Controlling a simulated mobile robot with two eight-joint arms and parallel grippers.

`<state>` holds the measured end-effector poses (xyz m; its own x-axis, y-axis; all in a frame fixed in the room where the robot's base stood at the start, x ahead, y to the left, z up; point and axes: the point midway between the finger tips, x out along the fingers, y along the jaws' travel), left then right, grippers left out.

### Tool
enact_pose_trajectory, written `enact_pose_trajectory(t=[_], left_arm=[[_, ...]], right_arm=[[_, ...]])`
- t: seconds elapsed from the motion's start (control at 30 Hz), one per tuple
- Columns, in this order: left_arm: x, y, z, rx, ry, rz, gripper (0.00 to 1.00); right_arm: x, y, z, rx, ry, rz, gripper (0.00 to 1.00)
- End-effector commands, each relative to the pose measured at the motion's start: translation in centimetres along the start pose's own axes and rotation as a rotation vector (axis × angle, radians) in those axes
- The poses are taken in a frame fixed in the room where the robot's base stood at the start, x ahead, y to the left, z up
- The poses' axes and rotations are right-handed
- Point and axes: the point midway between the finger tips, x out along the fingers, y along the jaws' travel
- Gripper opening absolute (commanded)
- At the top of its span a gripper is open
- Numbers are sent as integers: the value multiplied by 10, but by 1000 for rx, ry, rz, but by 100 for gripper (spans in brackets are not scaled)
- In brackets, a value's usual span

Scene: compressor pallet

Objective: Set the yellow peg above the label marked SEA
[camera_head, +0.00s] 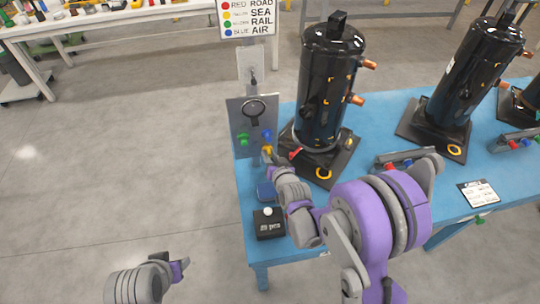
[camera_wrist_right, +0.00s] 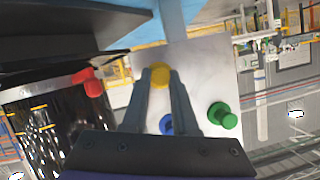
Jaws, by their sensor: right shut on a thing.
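The yellow peg (camera_head: 267,150) is at the tip of my right gripper (camera_head: 267,156), at the lower edge of a grey panel (camera_head: 238,112). The right wrist view shows the yellow peg (camera_wrist_right: 160,74) between the two fingertips (camera_wrist_right: 160,82), with the pale panel (camera_wrist_right: 208,72) behind it. The right gripper is shut on the peg. I cannot tell whether the peg touches the panel. The word SEA (camera_head: 261,13) shows beside a yellow dot on a sign above; labels on the panel are not readable. My left gripper (camera_head: 180,268) is low at the left, away from the table; its opening is unclear.
A green peg (camera_head: 242,138) and a blue peg (camera_head: 266,134) are on the panel. A red peg (camera_head: 295,153) is near the black compressor (camera_head: 330,85), right of my gripper. A black box (camera_head: 268,223) sits on the blue table (camera_head: 252,250). Floor at left is clear.

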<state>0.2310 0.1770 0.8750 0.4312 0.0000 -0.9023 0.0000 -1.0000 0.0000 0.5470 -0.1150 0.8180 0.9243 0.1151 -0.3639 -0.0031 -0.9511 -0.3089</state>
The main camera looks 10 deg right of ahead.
Motion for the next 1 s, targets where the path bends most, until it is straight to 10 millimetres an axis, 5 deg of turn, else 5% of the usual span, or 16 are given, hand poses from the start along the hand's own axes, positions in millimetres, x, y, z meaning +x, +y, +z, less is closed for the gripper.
enact_pose_trajectory(t=[1.0], left_arm=[[13, 0, 9, 0, -6, 0, 50]], right_arm=[[-44, 0, 19, -1, 0, 0, 0]])
